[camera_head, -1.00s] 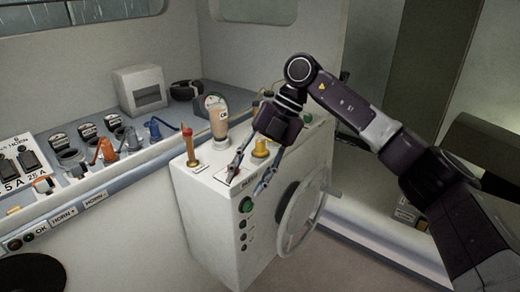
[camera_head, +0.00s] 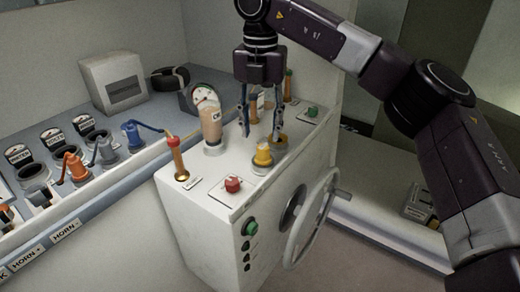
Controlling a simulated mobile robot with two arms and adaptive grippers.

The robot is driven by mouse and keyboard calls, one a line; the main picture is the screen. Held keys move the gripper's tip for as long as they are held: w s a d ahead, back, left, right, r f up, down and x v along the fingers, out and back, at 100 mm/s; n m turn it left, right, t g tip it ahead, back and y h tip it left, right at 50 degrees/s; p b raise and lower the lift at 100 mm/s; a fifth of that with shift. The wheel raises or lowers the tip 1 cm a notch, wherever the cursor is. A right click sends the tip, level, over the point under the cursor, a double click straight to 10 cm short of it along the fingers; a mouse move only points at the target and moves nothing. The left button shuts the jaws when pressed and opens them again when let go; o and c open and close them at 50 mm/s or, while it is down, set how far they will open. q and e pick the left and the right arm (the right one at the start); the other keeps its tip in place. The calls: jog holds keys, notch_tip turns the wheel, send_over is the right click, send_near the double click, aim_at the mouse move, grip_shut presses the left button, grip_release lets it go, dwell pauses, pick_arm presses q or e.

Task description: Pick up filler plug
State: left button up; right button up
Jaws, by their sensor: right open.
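A yellow plug-like piece (camera_head: 262,155), which may be the filler plug, stands upright in a round fitting on top of the white console (camera_head: 215,215). My right gripper (camera_head: 261,134) points down over the console top, its two fingers apart and empty. In the picture its fingertips appear just above and behind the yellow piece; I cannot tell the exact gap. A ring-shaped fitting shows partly behind the right finger. My left gripper is not in view.
A handwheel (camera_head: 311,218) juts from the front. Several switches and a grey box (camera_head: 114,82) occupy the left counter.

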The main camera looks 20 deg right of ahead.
aim_at(263, 146)
jog(key=f, duration=0.1)
jog(key=f+p, duration=0.1)
jog(key=s+f+p, duration=0.1)
jog(key=shift+d, duration=0.25)
jog(key=shift+w+f+p, duration=0.15)
jog(key=shift+f, duration=0.45)
jog(key=shift+w+f+p, duration=0.15)
jog(key=shift+f, duration=0.7)
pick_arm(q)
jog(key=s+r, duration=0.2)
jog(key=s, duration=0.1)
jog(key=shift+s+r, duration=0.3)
pick_arm(e)
grip_shut()
